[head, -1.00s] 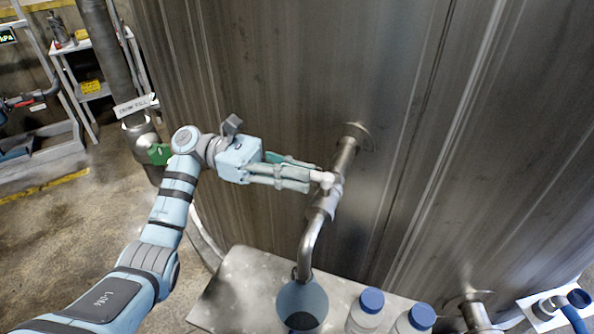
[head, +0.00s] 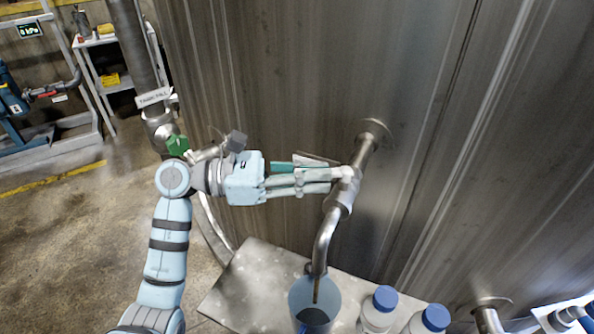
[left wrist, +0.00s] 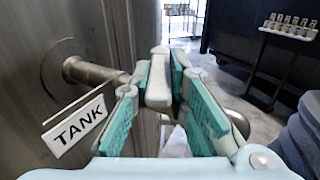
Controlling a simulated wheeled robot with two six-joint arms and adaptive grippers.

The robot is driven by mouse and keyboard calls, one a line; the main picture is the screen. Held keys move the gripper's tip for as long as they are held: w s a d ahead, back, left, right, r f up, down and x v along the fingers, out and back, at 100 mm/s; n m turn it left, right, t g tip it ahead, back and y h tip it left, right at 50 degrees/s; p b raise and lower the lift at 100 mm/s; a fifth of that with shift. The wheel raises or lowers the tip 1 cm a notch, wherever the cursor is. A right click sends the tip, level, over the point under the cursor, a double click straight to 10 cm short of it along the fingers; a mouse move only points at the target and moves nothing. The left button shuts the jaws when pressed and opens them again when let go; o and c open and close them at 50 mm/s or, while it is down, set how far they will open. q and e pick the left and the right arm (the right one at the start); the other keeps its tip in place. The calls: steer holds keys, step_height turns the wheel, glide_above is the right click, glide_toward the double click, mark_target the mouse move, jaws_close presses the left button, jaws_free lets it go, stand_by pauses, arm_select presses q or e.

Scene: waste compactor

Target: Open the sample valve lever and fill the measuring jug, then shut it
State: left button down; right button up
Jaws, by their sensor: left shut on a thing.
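The sample valve (head: 340,195) is on a metal pipe that comes out of the tank wall and bends down into a spout. My left gripper (head: 335,178) is shut on its pale lever (head: 347,173). In the left wrist view the lever (left wrist: 158,88) sits between the teal finger pads of my left gripper (left wrist: 172,85). A thin brownish stream (head: 316,291) runs from the spout into the bluish see-through measuring jug (head: 330,297). The jug stands under the spout and is dark near its bottom; the exact level is unclear.
The jug stands on a grey metal bench (head: 252,285). Blue-capped bottles (head: 380,310) stand just right of the jug. A TANK sign (left wrist: 75,128) hangs beside the pipe in the left wrist view. A green valve handle (head: 178,145) is behind my left arm.

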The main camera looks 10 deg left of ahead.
arm_select(q)
steer(key=shift+s+n+t, duration=0.2)
steer(key=shift+n+t, duration=0.2)
steer(key=shift+t, duration=0.2)
steer(key=c, duration=1.6)
jaws_free()
steer(key=shift+o, duration=0.2)
steer(key=v, duration=1.2)
steer(key=shift+s+r, duration=0.15)
steer(key=shift+r, duration=0.05)
